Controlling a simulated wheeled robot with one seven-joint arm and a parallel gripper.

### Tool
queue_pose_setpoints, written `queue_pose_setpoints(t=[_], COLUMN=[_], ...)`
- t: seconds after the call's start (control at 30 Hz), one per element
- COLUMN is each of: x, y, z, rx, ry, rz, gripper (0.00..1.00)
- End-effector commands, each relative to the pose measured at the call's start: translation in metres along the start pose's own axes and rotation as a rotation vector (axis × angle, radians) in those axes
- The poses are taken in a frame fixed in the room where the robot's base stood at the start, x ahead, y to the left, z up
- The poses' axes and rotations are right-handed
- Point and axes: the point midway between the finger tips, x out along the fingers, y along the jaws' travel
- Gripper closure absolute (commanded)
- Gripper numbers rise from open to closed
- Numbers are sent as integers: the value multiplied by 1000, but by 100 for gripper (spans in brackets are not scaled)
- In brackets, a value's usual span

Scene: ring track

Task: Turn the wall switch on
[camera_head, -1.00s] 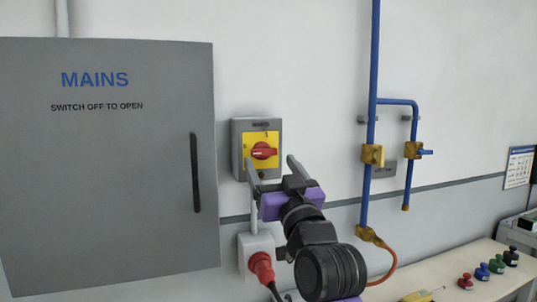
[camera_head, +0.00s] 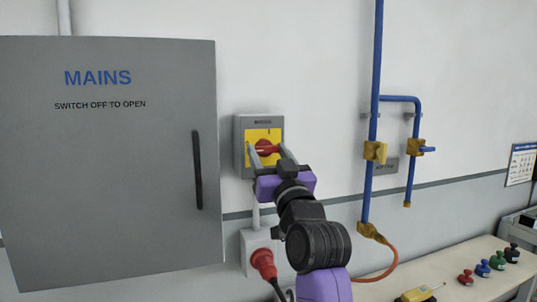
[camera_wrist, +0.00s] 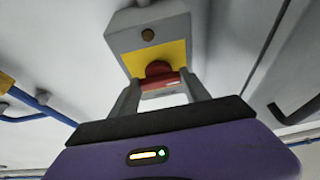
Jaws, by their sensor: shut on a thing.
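The wall switch (camera_head: 240,153) is a grey box with a yellow plate and a red rotary knob (camera_head: 264,147). The knob's bar lies about level across the plate. My gripper (camera_head: 266,151) is at the switch, its two fingers on either side of the red knob and shut on it. In the wrist view the knob (camera_wrist: 161,78) sits between the two grey fingertips, against the yellow plate (camera_wrist: 155,58). The fingers hide part of the knob and the plate's markings.
The grey MAINS cabinet (camera_head: 110,180) with a black handle stands closed at the left. A red plug (camera_head: 263,264) sits in a socket below the switch. Blue pipes (camera_head: 373,110) with brass valves run at the right, above a bench (camera_head: 450,275) with small coloured items.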

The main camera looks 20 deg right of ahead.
Motion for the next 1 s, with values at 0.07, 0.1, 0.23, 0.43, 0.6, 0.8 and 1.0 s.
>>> queue_pose_setpoints(t=[0.07, 0.1, 0.23, 0.43, 0.6, 0.8, 1.0], x=[0, 0, 0, 0, 0, 0, -1], y=[0, 0, -1, -3, -4, -6, -6], z=[0, 0, 0, -1, 0, 0, 0], rx=[2, 5, 31, 122, 252, 429, 606], ry=[0, 0, 0, 1, 1, 2, 1], rz=[1, 2, 12, 49, 101, 174, 247], gripper=[86, 86, 86, 86, 86, 86, 86])
